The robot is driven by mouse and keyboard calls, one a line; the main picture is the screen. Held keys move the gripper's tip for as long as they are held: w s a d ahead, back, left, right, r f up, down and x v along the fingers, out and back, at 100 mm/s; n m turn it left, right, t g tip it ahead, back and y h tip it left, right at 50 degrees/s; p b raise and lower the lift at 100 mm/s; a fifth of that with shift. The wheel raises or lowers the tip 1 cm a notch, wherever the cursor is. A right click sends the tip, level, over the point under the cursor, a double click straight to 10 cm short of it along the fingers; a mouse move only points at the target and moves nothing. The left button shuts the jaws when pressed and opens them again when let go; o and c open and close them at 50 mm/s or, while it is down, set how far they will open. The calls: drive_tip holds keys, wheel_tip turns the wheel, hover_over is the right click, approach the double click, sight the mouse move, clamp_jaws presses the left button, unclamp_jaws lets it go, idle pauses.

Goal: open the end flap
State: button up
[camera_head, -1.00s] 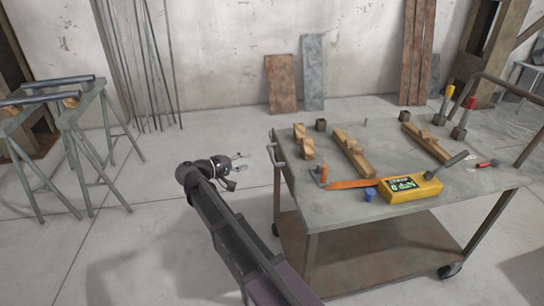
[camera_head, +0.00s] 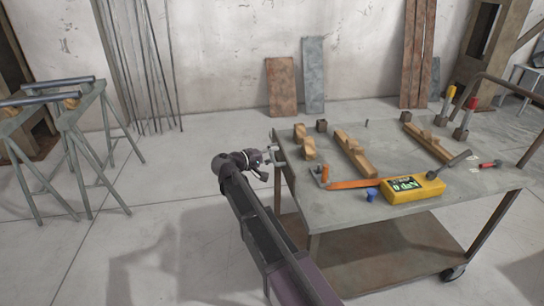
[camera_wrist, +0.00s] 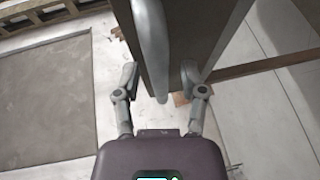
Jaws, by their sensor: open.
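The cart (camera_head: 330,213) has a grey top, and a small grey handle (camera_head: 277,143) shows at its left end. In the wrist view a rounded grey bar (camera_wrist: 151,40), which looks like this handle, runs down between my fingers beside a dark panel edge (camera_wrist: 205,35). My gripper (camera_head: 271,153) is at the cart's left end, next to the handle. In the wrist view my gripper (camera_wrist: 160,78) is open, one finger on each side of the bar. I cannot tell whether either finger touches it. The end flap's outline is partly hidden by my arm.
Green sawhorses (camera_head: 85,150) stand at the left. The floor between them and the cart is clear.

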clamp_jaws()
